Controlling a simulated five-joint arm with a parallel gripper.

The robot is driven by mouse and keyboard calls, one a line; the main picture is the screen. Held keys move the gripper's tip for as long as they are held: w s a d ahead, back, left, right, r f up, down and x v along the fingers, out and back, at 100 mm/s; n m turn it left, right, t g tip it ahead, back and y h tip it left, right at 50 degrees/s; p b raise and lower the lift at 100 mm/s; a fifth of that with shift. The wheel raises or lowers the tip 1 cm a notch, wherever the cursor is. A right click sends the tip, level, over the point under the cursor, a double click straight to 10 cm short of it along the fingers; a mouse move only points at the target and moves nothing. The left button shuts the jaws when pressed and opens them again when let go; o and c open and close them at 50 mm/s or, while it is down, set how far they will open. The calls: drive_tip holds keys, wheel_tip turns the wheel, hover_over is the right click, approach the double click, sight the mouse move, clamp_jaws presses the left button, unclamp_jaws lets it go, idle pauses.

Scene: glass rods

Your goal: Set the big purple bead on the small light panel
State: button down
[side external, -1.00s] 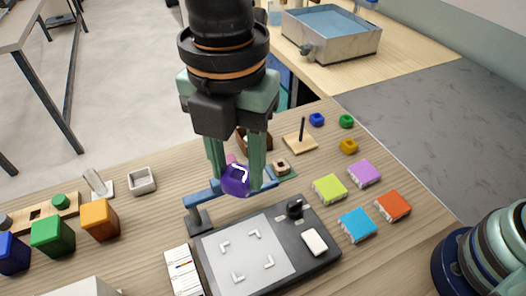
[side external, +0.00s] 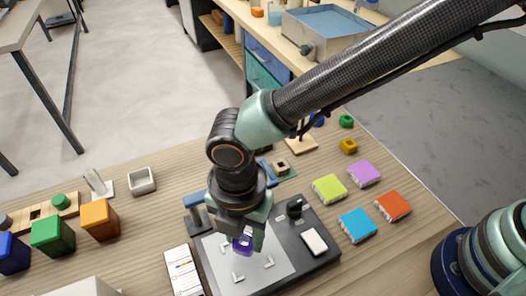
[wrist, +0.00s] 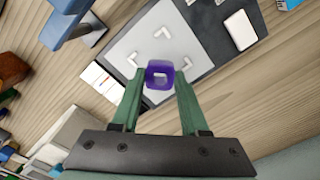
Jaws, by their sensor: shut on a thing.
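The big purple bead (side external: 243,244) is held between the fingertips of my gripper (side external: 246,238). The small light panel (side external: 271,242) is a pale square with white corner marks on a dark base. The bead appears over the panel, within the area of the corner marks; I cannot tell whether it touches. The panel (wrist: 152,28) also shows beyond the bead in the wrist view, where one corner mark is hidden.
A white block (side external: 314,242) and a black knob (side external: 294,207) are on the dark base. A blue bar on a stand (side external: 198,214) rises behind the panel. A white card (side external: 184,271) lies at its left. Coloured blocks, including a blue one (side external: 357,225), lie to the right.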

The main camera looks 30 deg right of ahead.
sight(245, 247)
drive_tip(key=shift+f, duration=1.8)
drive_tip(key=shift+f, duration=0.15)
drive_tip(key=shift+c, duration=2.1)
unclamp_jaws()
